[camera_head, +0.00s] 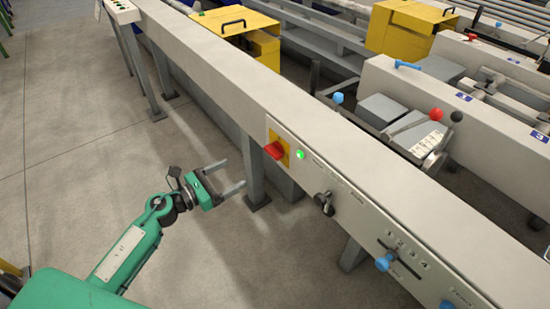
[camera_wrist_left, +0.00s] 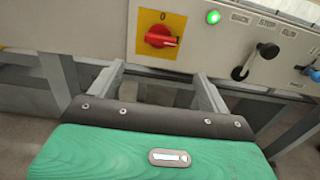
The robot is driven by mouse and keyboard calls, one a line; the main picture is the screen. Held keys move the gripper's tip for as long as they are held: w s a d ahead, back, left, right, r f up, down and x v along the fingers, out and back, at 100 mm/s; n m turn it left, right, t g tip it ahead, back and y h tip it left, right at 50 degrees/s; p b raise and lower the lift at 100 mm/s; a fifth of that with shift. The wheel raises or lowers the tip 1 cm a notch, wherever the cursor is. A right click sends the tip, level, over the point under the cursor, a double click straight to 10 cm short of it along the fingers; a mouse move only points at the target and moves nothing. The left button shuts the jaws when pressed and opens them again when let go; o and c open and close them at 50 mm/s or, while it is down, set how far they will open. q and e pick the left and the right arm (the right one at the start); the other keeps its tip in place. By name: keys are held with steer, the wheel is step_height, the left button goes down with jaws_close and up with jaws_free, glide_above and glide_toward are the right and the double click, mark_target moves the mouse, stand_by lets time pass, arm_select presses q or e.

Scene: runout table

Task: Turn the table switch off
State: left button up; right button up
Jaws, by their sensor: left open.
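The table switch (camera_head: 273,150) is a red rotary knob on a yellow plate, set in the front face of the long grey table. It also shows in the left wrist view (camera_wrist_left: 161,37), with a "0" above it and the knob's pointer turned toward the right. A green lamp (camera_head: 301,155) beside it is lit; it also shows in the left wrist view (camera_wrist_left: 213,17). My left gripper (camera_head: 237,174) is open and empty, in front of and a little below the switch, apart from it. Its two fingers (camera_wrist_left: 160,82) point toward the panel. My right gripper is out of view.
A black lever (camera_head: 324,202) and blue knobs (camera_head: 384,262) stick out from the panel right of the lamp. The grey table (camera_head: 215,57) runs diagonally, with legs below. Yellow boxes (camera_head: 405,28) stand behind. The floor at left is clear.

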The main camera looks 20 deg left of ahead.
mark_target(269, 154)
arm_select(q)
steer(key=p+x, duration=0.1)
steer(key=x, duration=1.1)
steer(key=shift+w+d, duration=0.6)
steer(key=shift+w, duration=0.05)
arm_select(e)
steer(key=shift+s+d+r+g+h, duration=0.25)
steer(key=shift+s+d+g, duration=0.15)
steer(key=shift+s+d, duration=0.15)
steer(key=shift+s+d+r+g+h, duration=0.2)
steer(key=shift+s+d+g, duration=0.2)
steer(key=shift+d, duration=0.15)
arm_select(q)
steer(key=c, duration=1)
